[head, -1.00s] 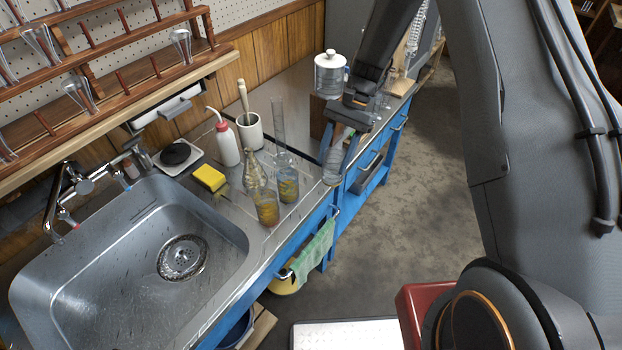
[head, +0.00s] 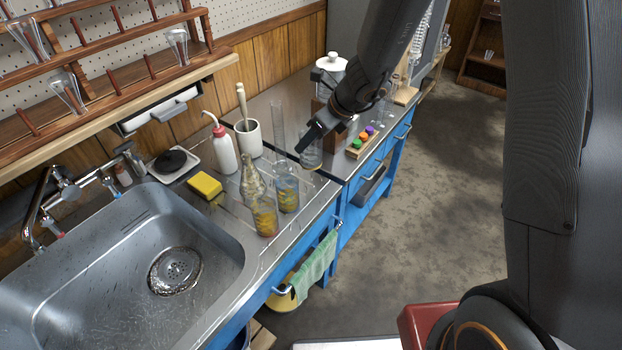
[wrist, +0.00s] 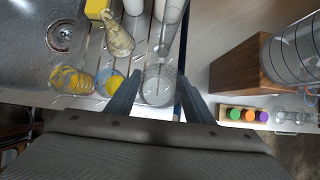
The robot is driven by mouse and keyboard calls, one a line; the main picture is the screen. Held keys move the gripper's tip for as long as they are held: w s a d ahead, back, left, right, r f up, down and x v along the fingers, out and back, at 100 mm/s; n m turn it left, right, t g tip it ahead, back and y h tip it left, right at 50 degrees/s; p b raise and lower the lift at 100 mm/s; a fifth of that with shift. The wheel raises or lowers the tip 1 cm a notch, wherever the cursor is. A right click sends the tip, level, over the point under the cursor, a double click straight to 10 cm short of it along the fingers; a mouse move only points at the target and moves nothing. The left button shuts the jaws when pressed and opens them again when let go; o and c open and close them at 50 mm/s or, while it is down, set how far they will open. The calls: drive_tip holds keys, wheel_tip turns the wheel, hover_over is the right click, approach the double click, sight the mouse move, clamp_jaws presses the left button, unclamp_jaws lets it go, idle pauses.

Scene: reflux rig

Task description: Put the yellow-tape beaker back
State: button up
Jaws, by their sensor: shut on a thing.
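My gripper (head: 312,142) is shut on a clear glass beaker (head: 311,159), held between the fingers over the counter near the seam by the drainboard. In the wrist view the beaker (wrist: 158,88) sits between the two fingers; I cannot make out tape on it, and whether its base touches the counter is unclear. Two glass vessels with yellow on them, a front one (head: 265,216) and a rear one (head: 288,194), stand left of my gripper on the drainboard. I cannot tell whether the yellow is tape or contents.
A conical flask (head: 252,187) and tall cylinder (head: 277,128) stand close to the left. A wash bottle (head: 224,150), white mortar (head: 249,139) and yellow sponge (head: 205,185) are farther left. A wooden block with coloured caps (head: 361,142) lies right. The sink (head: 120,270) is far left.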

sight(311, 163)
wheel_tip(311, 163, down, 9)
drive_tip(key=shift+b, duration=0.4)
drive_tip(key=shift+w+f, duration=0.1)
drive_tip(key=shift+f, duration=0.1)
drive_tip(key=o, duration=1.3)
drive_tip(key=shift+r, duration=0.15)
